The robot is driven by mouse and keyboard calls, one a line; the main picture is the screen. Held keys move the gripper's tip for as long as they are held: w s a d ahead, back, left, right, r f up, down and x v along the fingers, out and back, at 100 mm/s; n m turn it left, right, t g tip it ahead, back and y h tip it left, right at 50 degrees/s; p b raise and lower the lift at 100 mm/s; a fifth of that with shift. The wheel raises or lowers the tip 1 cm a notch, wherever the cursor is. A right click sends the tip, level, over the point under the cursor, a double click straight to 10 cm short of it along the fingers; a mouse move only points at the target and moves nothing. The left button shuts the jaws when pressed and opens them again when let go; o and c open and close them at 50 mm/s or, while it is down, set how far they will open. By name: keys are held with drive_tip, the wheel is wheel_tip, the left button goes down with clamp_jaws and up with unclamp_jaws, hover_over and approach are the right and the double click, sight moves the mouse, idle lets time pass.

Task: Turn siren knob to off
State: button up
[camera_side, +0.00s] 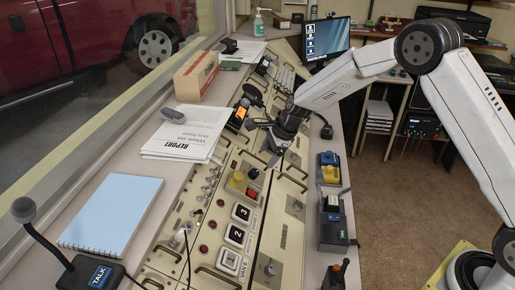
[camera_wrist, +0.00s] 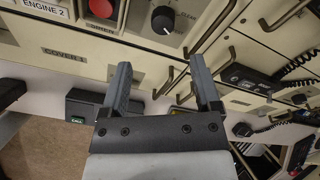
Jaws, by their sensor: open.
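My gripper (camera_side: 262,142) is over the console panel in the side view, beyond the numbered buttons. Its two fingers are apart with nothing between them in the wrist view (camera_wrist: 160,68). A round black knob with a pale pointer mark (camera_wrist: 163,19) sits on a light plate at the top of the wrist view, ahead of the fingertips and not touched. Lettering beside it looks like "CLEAR".
A red button (camera_wrist: 101,8) and an "ENGINE 2" label (camera_wrist: 40,8) are near the knob. Metal pull handles (camera_wrist: 215,25) stand out from the panel. Report papers (camera_side: 185,135), a box (camera_side: 196,75) and a desk microphone (camera_side: 90,272) lie along the left.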

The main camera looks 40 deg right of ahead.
sight(255, 171)
drive_tip(key=shift+w+a+f+m, duration=0.1)
drive_tip(key=shift+w+f+m, duration=0.05)
drive_tip(key=shift+w+m, duration=0.15)
drive_tip(key=shift+f, duration=0.15)
drive_tip(key=shift+x, duration=3.7)
drive_tip(key=shift+c, duration=0.2)
clamp_jaws()
